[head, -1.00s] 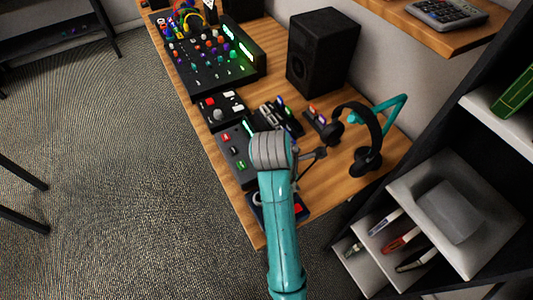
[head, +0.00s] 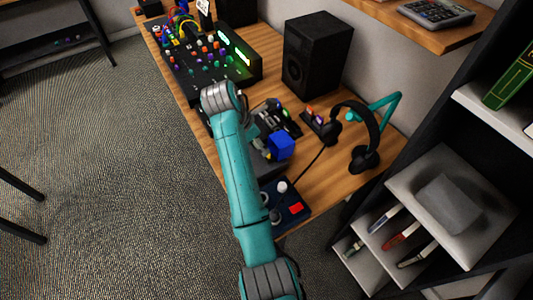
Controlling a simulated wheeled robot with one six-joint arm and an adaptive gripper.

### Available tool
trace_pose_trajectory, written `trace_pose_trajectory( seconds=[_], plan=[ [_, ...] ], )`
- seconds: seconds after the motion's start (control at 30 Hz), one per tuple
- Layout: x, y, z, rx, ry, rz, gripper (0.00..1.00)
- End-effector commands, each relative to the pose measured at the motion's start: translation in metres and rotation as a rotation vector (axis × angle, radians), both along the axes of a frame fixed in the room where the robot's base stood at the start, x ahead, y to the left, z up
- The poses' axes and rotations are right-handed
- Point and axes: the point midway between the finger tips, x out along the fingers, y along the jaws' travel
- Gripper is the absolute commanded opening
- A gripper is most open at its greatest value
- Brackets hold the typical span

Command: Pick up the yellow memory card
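I cannot make out the yellow memory card for certain; it may be too small or hidden behind my arm. A small dark holder (head: 318,121) with orange and purple pieces stands beside the headphones. My teal arm reaches over the table's front edge. My gripper seems to be among the dark parts beyond the arm, near the black devices, but its fingers do not show clearly. A blue block (head: 281,145) shows there; I cannot tell whether it is held or part of my wrist.
Black headphones (head: 363,160) hang on a teal stand at the right. A black speaker (head: 316,58) and a mixer (head: 212,60) stand further back. A dark box with a red button (head: 291,207) is near the table's front end. A shelf unit (head: 455,150) stands at the right.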

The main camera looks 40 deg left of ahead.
Motion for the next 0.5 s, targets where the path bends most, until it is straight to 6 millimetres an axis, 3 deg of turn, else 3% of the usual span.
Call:
trace_pose_trajectory(
  seconds=[0.17,0.5],
  plan=[
    [0.004,-0.002,-0.009,0.001,0.001,-0.001,0.67],
    [0.022,-0.009,-0.048,0.000,0.001,-0.001,0.67]
  ],
)
